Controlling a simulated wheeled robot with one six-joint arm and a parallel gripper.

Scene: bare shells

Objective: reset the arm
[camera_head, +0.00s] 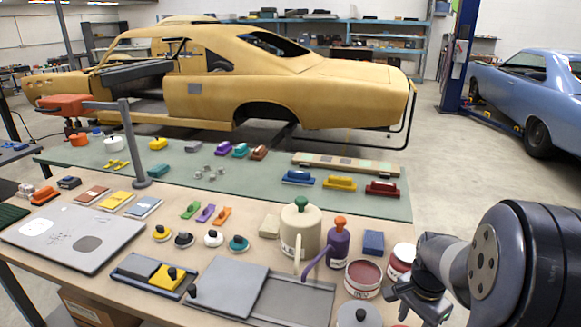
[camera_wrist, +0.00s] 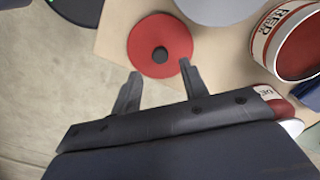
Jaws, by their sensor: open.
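My gripper (camera_wrist: 158,85) is open, with its two dark fingers apart and nothing between them in the wrist view. Beyond the fingertips, a round red disc (camera_wrist: 146,32) with a dark knob lies at the edge of the tan bench top. In the head view my gripper (camera_head: 415,300) is low at the right, beside the bench's right end, and its fingers are hard to make out. My arm reaches in from the lower right corner.
Near my gripper stand an open tin of dark red filler (camera_head: 363,279), another tin (camera_head: 402,257), a grey round lid (camera_head: 359,315), a purple bottle (camera_head: 338,247) and a beige canister (camera_head: 301,228). A grey board (camera_head: 228,287) lies further left. Concrete floor (camera_head: 450,170) is free right of the bench.

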